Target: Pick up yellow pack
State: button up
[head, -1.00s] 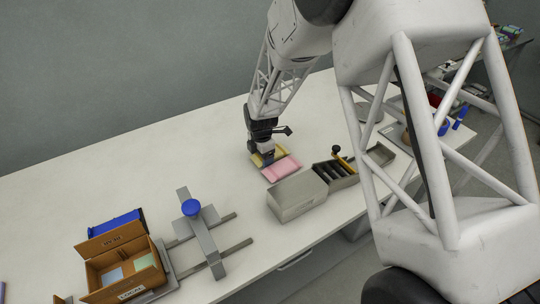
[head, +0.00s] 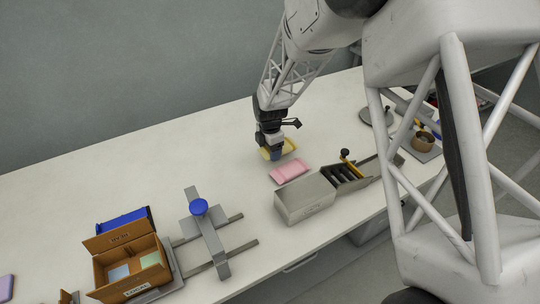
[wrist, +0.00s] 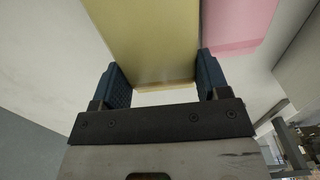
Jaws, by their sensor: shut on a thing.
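The yellow pack (head: 289,147) is between the fingers of my gripper (head: 272,152) in the head view. In the wrist view the yellow pack (wrist: 150,45) fills the gap between the two blue fingertips of my gripper (wrist: 161,82), which is shut on it. In the head view the pack appears raised a little above the table and apart from the pink pack (head: 290,171). The pink pack lies on the table in front of it, and also shows in the wrist view (wrist: 235,22). My gripper partly hides the yellow pack in the head view.
A grey wrapper housing (head: 305,198) with a roller section (head: 346,176) stands right of the pink pack. A brown box (head: 130,262) holding packs and a metal slide with a blue knob (head: 199,207) stand at the front left.

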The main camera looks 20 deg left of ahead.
jog(key=shift+r, duration=2.9)
